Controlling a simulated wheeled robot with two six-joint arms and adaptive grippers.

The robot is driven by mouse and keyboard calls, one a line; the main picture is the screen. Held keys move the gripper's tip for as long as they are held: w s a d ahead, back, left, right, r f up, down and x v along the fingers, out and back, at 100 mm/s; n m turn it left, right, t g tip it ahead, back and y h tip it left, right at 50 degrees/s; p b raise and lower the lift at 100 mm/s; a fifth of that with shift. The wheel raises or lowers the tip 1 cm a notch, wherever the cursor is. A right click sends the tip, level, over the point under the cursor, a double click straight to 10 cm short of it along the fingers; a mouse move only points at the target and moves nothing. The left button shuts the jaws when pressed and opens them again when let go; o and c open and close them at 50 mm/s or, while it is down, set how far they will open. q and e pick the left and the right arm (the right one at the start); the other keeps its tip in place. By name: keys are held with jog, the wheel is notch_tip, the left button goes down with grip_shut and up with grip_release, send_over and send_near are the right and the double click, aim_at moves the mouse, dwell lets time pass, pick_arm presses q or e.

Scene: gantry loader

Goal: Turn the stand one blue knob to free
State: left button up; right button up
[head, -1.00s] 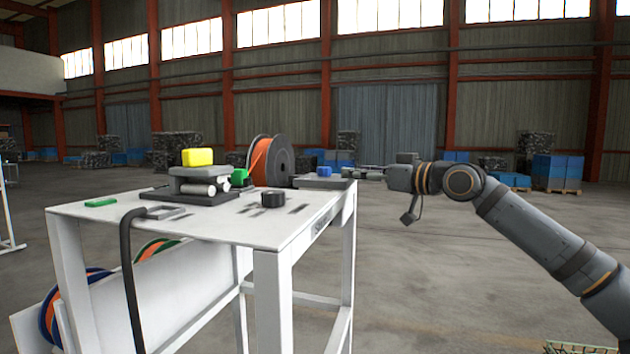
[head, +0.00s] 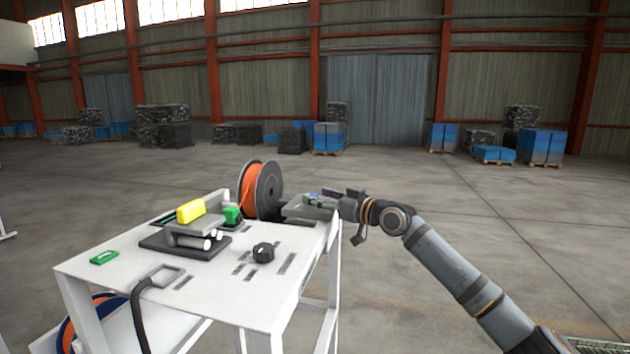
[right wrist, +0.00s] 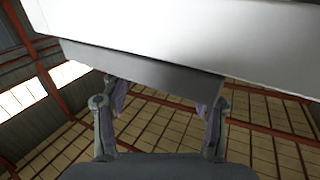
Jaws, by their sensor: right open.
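The blue knob (head: 312,194) is a small blue patch on the grey stand (head: 296,210) at the table's far right corner, partly hidden by my right gripper. My right gripper (head: 322,200) reaches in from the right, its fingers at the knob. Whether they touch it cannot be told. My left gripper is out of view.
A white surface (right wrist: 200,35) lies close in the right wrist view. The floor right of the table is open.

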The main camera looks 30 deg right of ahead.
jog(key=shift+w+a+p, duration=0.2)
jog(key=shift+w+p, duration=0.15)
jog(key=shift+w, duration=0.25)
jog(key=shift+w+a+f, duration=0.1)
jog(key=shift+w+a, duration=0.05)
jog(key=shift+w, duration=0.1)
jog(key=shift+c, duration=0.5)
